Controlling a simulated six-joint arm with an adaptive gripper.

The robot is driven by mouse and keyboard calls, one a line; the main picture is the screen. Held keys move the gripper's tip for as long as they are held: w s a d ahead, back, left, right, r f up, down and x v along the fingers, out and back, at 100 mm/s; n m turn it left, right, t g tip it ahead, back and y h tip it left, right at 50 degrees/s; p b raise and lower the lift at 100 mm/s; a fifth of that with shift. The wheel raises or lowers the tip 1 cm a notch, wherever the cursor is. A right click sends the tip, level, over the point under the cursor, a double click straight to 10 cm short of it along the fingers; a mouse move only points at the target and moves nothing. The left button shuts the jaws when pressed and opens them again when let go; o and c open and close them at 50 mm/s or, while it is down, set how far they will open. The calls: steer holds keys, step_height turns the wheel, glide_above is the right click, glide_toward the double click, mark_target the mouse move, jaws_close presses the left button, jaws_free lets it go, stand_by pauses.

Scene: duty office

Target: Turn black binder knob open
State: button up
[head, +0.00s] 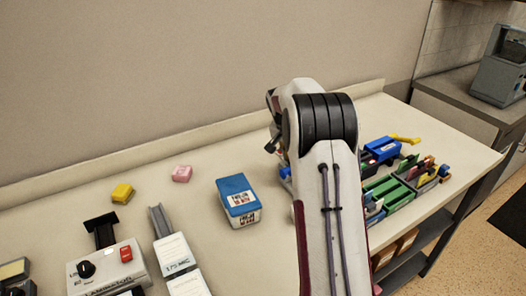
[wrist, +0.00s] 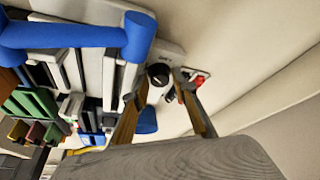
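A round black knob (wrist: 158,73) on a pale unit shows in the wrist view, close to a red switch (wrist: 200,78). My gripper (wrist: 160,84) is open, with one finger on each side of the knob in the picture. I cannot tell whether either finger touches it or how far off it is. In the head view my arm covers the gripper and whatever lies behind it. Another black knob (head: 86,269) sits on a pale machine (head: 108,272) with a red switch (head: 126,254) at the lower left, far from my arm.
A thick blue bar (wrist: 75,36) crosses the wrist view's upper left, near green trays (wrist: 32,103). The bench's back strip is clear.

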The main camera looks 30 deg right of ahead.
steer(key=shift+s+d+n+t+y, duration=0.1)
steer(key=shift+n+t+y, duration=0.2)
steer(key=shift+n, duration=0.9)
steer(key=shift+r, duration=0.3)
steer(key=s+a+r+n, duration=0.2)
steer(key=s+a+r, duration=0.5)
steer(key=a, duration=0.3)
steer(key=s+a+r+n+t+y, duration=0.1)
steer(key=s+a+r+n, duration=0.1)
steer(key=s+a+r, duration=0.5)
steer(key=shift+a+r+t, duration=0.3)
steer(key=shift+a+r, duration=1.25)
steer(key=shift+r, duration=0.2)
steer(key=shift+s, duration=0.15)
